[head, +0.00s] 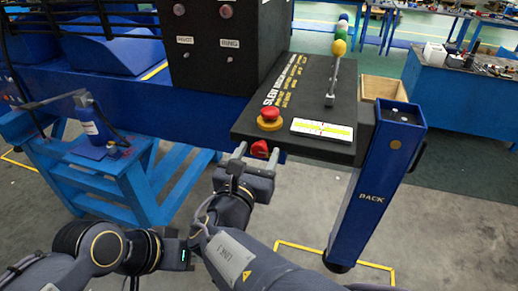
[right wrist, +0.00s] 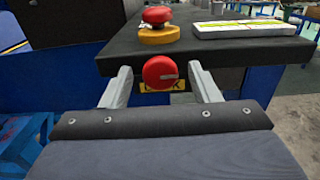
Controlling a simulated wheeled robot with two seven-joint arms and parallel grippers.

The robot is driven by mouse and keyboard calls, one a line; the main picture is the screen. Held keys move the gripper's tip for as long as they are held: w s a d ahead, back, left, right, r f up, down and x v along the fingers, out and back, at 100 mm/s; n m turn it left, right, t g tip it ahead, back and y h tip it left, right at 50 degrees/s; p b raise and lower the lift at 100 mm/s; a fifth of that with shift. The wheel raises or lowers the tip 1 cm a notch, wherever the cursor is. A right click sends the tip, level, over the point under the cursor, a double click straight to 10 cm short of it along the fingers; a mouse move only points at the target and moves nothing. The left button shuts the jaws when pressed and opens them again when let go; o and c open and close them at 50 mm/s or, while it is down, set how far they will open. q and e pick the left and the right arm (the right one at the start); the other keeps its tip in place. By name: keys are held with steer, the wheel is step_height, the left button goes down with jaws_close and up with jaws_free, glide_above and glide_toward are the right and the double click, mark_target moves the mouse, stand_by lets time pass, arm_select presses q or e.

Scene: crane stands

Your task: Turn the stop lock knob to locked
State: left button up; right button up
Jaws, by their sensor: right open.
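The stop lock knob (head: 260,149) is a small red round knob on the front face of the dark console. In the right wrist view the knob (right wrist: 159,71) faces me, with a pale mark pointing to the right. A yellow label (right wrist: 150,86) below it is partly hidden. My right gripper (head: 257,152) is open at the console's front edge. In the right wrist view its fingers stand either side of the knob, with a visible gap on each side. My left gripper is not in view.
A red mushroom button on a yellow base (head: 269,119) stands on the console top (head: 300,105), above the knob. Beside it lie a white plate (head: 322,129) and a lever with coloured balls (head: 336,75). A blue post (head: 370,185) stands right; blue trestle legs (head: 135,175) stand left.

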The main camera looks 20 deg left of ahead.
steer(key=shift+w, duration=0.15)
steer(key=c, duration=1)
steer(key=shift+f+m+b, duration=0.2)
steer(key=shift+m+b, duration=0.3)
steer(key=shift+b, duration=0.35)
steer(key=m+b, duration=1.3)
steer(key=b, duration=0.6)
steer(key=shift+f+m, duration=0.15)
steer(key=shift+m, duration=0.15)
steer(key=shift+r+m+b, duration=0.2)
steer(key=shift+m+b, duration=1.5)
steer(key=shift+b, duration=0.1)
steer(key=o, duration=1)
steer(key=shift+r, duration=0.1)
